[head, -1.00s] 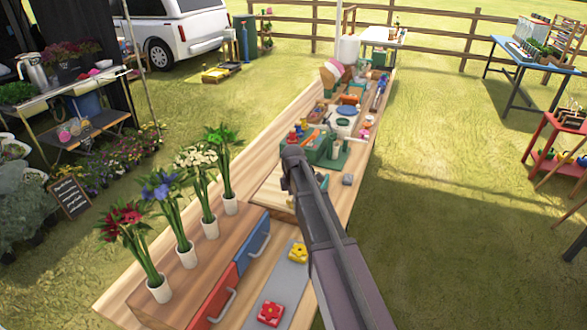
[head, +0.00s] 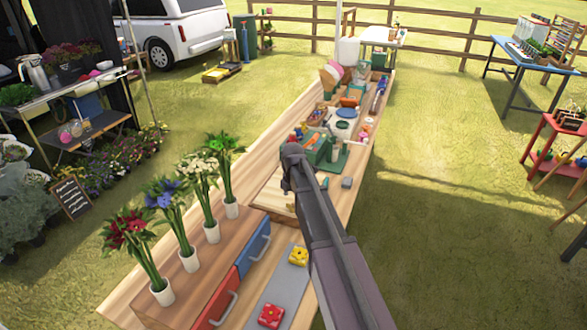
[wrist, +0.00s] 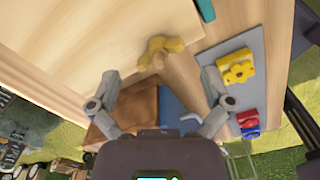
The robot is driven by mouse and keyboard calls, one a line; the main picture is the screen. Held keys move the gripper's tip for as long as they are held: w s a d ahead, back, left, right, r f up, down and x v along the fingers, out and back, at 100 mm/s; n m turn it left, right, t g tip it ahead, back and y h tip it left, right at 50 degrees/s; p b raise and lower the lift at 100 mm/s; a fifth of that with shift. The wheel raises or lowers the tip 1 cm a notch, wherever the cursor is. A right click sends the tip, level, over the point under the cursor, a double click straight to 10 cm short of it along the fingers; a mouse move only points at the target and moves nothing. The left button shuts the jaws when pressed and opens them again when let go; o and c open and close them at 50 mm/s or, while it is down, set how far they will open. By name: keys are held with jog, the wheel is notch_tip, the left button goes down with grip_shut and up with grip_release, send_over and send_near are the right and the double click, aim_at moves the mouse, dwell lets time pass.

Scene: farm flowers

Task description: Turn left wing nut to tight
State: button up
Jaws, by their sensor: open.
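A brass-yellow wing nut (wrist: 160,52) sits near the edge of a pale wooden board (wrist: 80,45) in the wrist view. It lies just ahead of my gripper (wrist: 161,78), roughly centred between the two fingers. The fingers are spread wide and hold nothing. I cannot tell how high they are above the board. In the head view my gripper (head: 288,188) hangs over the pale board (head: 272,192), and my arm hides much of that area. Only one wing nut shows clearly; I cannot tell whether it is the left one.
A yellow flower-shaped block (head: 298,256) and a red one (head: 270,316) lie on a grey mat (head: 280,285). Potted flowers stand on a brown drawer box (head: 205,265) to the left. Open grass lies right of the table.

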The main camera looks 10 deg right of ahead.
notch_tip(320, 180, up, 12)
jog(key=m+p, duration=0.5)
jog(key=p, duration=0.5)
jog(key=shift+f+m+p, duration=0.25)
jog(key=shift+m+p, duration=0.05)
jog(key=shift+p, duration=0.1)
dwell(0.5)
dwell(0.4)
jog(key=s+m, duration=1.7)
jog(key=s, duration=0.6)
jog(key=shift+s+f+m+b, duration=0.15)
jog(key=shift+f+m+b, duration=0.25)
jog(key=shift+f+b, duration=0.05)
jog(key=shift+a, duration=0.1)
dwell(0.8)
